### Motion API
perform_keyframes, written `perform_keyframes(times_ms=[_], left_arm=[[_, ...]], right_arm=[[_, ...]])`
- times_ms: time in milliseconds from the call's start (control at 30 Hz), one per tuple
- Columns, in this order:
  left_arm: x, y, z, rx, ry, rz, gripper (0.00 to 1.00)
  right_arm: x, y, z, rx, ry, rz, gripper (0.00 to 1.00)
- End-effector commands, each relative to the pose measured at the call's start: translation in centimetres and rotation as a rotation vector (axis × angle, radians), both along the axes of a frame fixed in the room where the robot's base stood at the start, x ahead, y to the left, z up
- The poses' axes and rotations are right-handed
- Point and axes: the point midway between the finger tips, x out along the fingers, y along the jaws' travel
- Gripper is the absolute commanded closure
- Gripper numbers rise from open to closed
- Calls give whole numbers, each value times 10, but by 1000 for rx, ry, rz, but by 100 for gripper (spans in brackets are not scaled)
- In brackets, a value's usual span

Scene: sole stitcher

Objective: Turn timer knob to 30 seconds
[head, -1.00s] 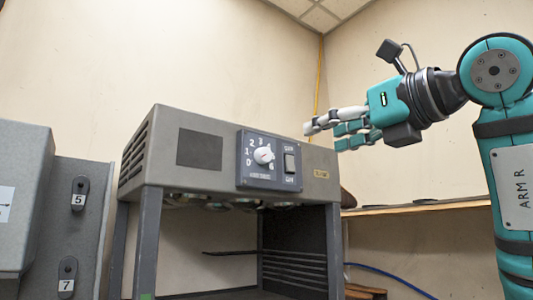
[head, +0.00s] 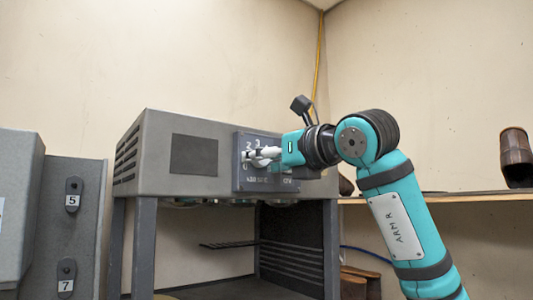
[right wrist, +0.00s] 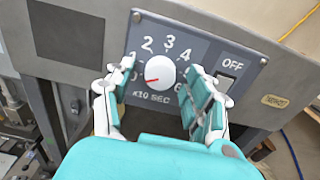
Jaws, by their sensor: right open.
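The timer knob (right wrist: 160,71) is a round white dial on a dark panel (right wrist: 145,28) in the right wrist view. Numbers surround it, with 3 at the top and "x10 SEC" below. Its red mark points left and slightly down, near the 0 end of the scale. My right gripper (right wrist: 159,88) is open, with white and teal fingers on either side of the knob; I cannot tell whether they touch it. In the head view the right gripper (head: 262,155) is at the panel (head: 250,182) and largely covers the knob. My left gripper is not in view.
An OFF switch (right wrist: 225,80) sits right of the knob, close to the right-hand fingers. The grey machine housing (head: 160,150) stands on legs with an open bay below. A grey cabinet with plates 5 (head: 73,195) and 7 is at left. A shelf (head: 450,197) runs at right.

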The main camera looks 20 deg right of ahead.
Motion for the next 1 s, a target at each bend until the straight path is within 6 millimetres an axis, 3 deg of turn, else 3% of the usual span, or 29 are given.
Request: perform_keyframes(times_ms=[200, 600, 1000], left_arm=[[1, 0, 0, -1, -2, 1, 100], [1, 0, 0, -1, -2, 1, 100], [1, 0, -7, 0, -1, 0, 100]], right_arm=[[0, 0, -1, 0, 0, 0, 48], [0, 0, 0, 0, 0, 0, 100], [0, 0, -1, 74, 26, 0, 100]])
